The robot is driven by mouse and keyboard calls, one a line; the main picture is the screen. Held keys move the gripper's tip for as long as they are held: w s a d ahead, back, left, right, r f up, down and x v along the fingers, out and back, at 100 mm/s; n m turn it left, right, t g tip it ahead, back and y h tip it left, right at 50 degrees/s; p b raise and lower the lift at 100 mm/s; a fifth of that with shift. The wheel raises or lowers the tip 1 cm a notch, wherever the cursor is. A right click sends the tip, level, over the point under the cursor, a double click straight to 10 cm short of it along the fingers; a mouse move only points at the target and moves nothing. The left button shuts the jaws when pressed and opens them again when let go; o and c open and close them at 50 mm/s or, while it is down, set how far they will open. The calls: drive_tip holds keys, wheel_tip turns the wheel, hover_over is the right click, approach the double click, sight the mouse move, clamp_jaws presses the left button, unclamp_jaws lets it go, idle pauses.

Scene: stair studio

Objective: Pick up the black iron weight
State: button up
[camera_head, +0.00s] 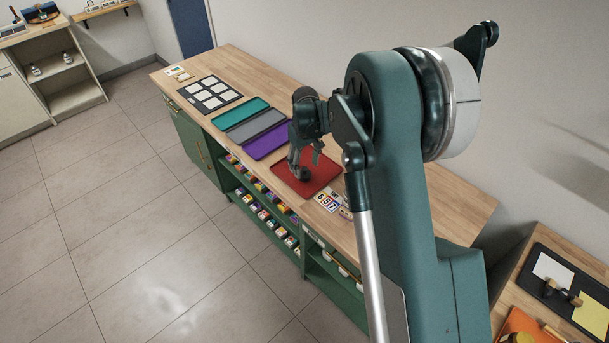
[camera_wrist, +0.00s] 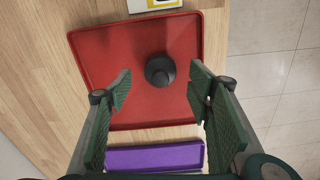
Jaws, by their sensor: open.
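The black iron weight (camera_wrist: 160,70) is a dark, rounded piece with a narrower knob on top. It stands on the red tray (camera_wrist: 105,60) in the wrist view, near the tray's middle. My gripper (camera_wrist: 158,84) is open, with one finger on each side of the weight in the picture and a visible gap on both sides. In the head view my gripper (camera_head: 304,158) hangs over the red tray (camera_head: 322,170). There its dark fingers and the weight run together, so I cannot tell the height between them.
A purple tray (camera_head: 265,143), a grey tray (camera_head: 252,128) and a teal tray (camera_head: 240,112) lie in a row beside the red one on the wooden counter (camera_head: 225,65). Number cards (camera_head: 328,201) lie at its other side. Shelves with small boxes are below.

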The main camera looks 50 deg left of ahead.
sight(305, 168)
drive_tip(key=shift+a+f, duration=0.15)
drive_tip(key=shift+f, duration=2.2)
drive_tip(key=c, duration=1.3)
